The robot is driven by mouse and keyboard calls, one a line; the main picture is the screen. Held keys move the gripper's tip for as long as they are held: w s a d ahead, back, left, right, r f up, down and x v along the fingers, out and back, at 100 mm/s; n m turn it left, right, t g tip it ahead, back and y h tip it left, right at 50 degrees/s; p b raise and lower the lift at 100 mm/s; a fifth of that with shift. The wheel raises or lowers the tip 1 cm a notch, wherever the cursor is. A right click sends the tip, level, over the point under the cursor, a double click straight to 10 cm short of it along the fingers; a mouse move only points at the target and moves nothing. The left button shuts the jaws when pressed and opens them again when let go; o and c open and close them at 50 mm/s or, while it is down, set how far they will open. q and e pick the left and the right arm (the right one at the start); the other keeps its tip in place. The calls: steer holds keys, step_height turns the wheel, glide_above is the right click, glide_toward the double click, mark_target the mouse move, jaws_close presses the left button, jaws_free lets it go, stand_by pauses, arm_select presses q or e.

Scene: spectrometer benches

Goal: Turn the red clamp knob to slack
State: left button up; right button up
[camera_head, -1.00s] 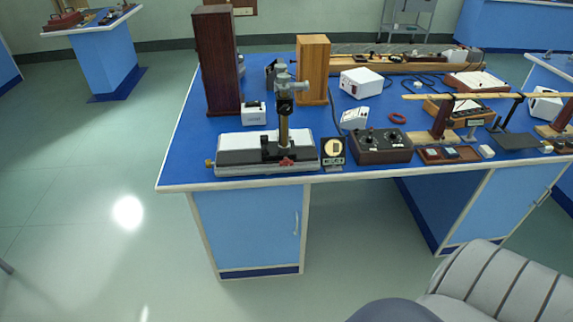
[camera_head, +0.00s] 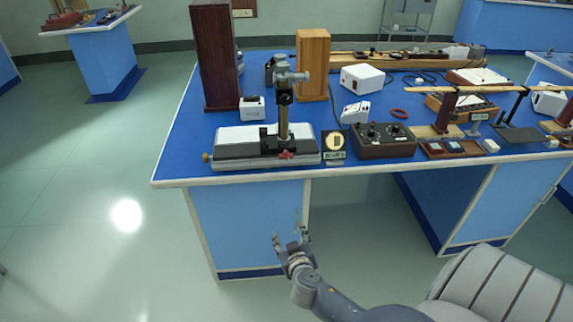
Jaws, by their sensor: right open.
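The red clamp knob (camera_head: 286,155) is small and sits low on the front of a measuring instrument with a white and dark base (camera_head: 235,146). The instrument stands at the front edge of the blue bench, with a brass column (camera_head: 284,120) and a grey microscope-like head (camera_head: 288,77). My right gripper (camera_head: 290,236) is open and empty. It is in front of the bench and lower in the picture than the knob, well apart from it. My left gripper is not in view.
A small black stand with a round dial (camera_head: 334,144) and a dark control box (camera_head: 384,141) stand right of the instrument. Tall wooden boxes (camera_head: 216,60) (camera_head: 313,65) stand behind it. The floor (camera_head: 90,240) left of the bench is clear.

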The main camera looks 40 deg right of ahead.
mark_target(286, 158)
step_height(286, 158, up, 19)
steer(key=w+d+m+t+h, duration=0.2)
steer(key=w+m+t+h, duration=0.1)
steer(key=m+t, duration=0.1)
steer(key=p+x, duration=0.1)
steer(key=x, duration=0.8)
steer(key=shift+d+r, duration=0.15)
steer(key=shift+w+d, duration=0.35)
steer(key=shift+w, duration=0.2)
steer(key=shift+c, duration=0.2)
steer(key=c, duration=1)
